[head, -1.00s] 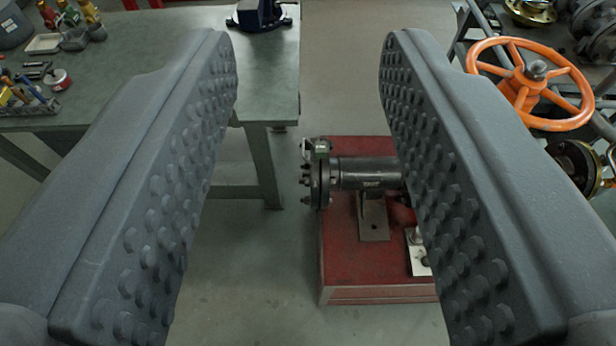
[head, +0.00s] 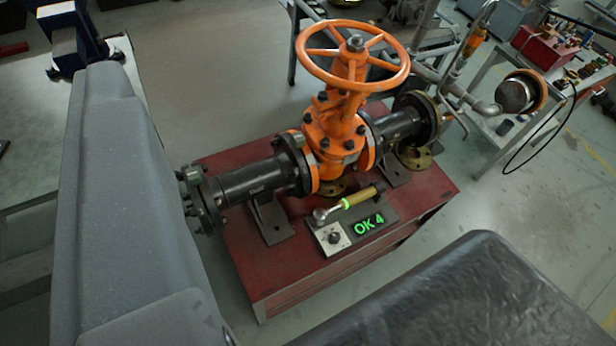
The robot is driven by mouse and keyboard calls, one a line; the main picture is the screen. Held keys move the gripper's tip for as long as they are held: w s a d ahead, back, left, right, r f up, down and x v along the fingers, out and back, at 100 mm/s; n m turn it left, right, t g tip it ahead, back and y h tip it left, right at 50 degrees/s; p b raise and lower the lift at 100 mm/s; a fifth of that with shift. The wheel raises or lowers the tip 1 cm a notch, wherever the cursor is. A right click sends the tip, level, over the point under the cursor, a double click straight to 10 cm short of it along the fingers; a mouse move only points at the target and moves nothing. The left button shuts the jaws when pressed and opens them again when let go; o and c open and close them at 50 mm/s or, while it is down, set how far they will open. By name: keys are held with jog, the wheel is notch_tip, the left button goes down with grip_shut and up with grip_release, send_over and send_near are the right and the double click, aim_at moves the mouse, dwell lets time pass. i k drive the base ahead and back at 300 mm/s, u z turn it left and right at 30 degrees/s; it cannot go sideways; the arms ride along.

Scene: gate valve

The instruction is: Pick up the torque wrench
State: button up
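The torque wrench (head: 353,200) lies near the front of the red base. My gripper (head: 295,155) shows one large grey finger along the left edge. A dark block at the bottom right may be its other finger. The gap between them is wide, with nothing held. The wrench is apart from both, farther from the camera.
An orange gate valve with a handwheel (head: 353,55) and black flanged pipes stands on the red base (head: 275,262), just behind the wrench. A workbench with a blue vise (head: 72,40) is at upper left. A cart (head: 560,75) with parts stands at upper right. Open floor surrounds the base.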

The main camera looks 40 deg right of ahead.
aim_at(320, 214)
jog(key=z, duration=0.9)
jog(key=k, duration=1.1)
jog(key=u, duration=0.25)
jog(key=i, duration=1.55)
jog(key=z, duration=0.7)
